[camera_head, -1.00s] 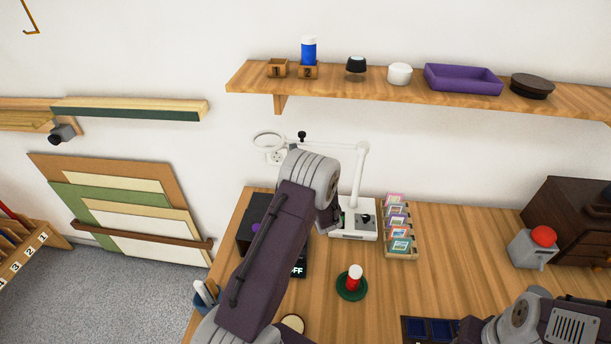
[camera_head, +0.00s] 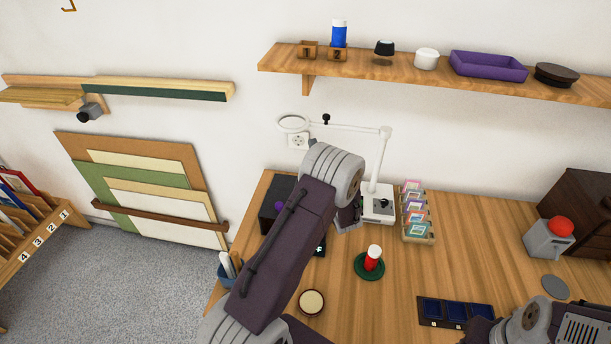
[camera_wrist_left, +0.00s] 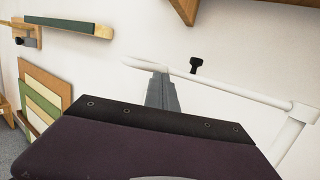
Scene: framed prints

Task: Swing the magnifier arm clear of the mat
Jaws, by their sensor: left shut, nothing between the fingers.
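The white magnifier stands on the wooden bench near the wall. Its ring lens (camera_head: 293,123) points left, its level arm (camera_head: 352,127) runs right to an upright post (camera_head: 379,160), and a black knob (camera_head: 326,119) sits on the arm. In the left wrist view the ring (camera_wrist_left: 140,63) and arm (camera_wrist_left: 245,90) run behind my left gripper (camera_wrist_left: 161,78). The gripper is shut and empty, its tip overlapping the ring in the picture; I cannot tell if it touches. In the head view my left arm hides its fingers. I cannot make out a mat for certain.
A dark panel with blue squares (camera_head: 455,312) lies at the front. A shelf (camera_head: 430,80) hangs above.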

